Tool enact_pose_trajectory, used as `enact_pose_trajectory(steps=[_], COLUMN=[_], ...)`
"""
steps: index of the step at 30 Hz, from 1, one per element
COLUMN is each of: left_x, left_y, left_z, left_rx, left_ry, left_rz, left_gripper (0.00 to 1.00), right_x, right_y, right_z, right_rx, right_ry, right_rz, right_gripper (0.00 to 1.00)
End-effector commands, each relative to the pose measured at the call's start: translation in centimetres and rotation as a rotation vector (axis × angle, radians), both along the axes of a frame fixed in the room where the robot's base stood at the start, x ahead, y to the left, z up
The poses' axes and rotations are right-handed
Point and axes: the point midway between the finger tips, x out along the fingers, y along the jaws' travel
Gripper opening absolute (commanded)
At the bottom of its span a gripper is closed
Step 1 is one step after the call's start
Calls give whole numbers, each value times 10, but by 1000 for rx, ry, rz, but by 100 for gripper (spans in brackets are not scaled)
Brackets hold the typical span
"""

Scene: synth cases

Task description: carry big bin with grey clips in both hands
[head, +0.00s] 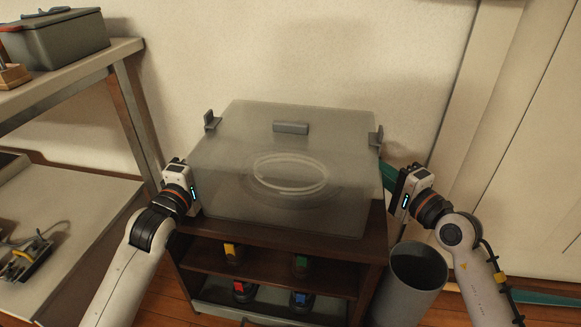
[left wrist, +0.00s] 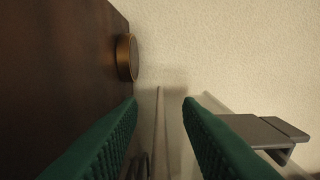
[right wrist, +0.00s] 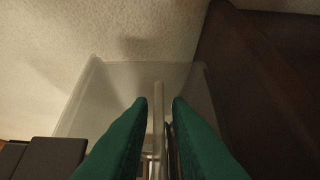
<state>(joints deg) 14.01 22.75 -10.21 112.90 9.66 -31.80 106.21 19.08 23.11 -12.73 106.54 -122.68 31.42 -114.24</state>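The big bin (head: 290,212) is a translucent lidded box sitting level on a dark wooden shelf unit. One grey clip (head: 211,121) is on its left side and another grey clip (head: 377,138) on its right. My left gripper (head: 194,186) is at the bin's left side; its green fingers (left wrist: 160,102) are apart, with a thin upright edge between them and a grey clip (left wrist: 258,130) to the right. My right gripper (head: 398,192) is at the right side; its fingers (right wrist: 159,101) are apart with a thin pale strip between them, clear of both. The bin's wall (right wrist: 190,75) shows behind.
The shelf unit (head: 280,277) holds several small coloured items on lower levels. A grey bucket (head: 412,295) stands on the floor at its right. A rack (head: 95,62) at left carries a grey box (head: 60,42); a lower worktop (head: 85,205) is beneath. A wall is behind.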

Motion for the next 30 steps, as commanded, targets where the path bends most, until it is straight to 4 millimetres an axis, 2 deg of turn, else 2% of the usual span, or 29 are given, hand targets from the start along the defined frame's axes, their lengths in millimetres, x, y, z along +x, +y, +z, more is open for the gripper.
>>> enact_pose_trajectory(steps=[1,3,4,6,30], left_x=[0,0,0,0,0], left_y=[0,0,0,0,0], left_z=[0,0,0,0,-1], left_rx=[0,0,0,0,0], left_ry=[0,0,0,0,1], left_rz=[0,0,0,0,1], left_gripper=[29,17,12,1,0], right_x=[0,0,0,0,0], right_y=[0,0,0,0,0], right_z=[0,0,0,0,-1], right_rx=[0,0,0,0,0], right_ry=[0,0,0,0,2], right_rz=[0,0,0,0,0], right_gripper=[14,3,0,0,0])
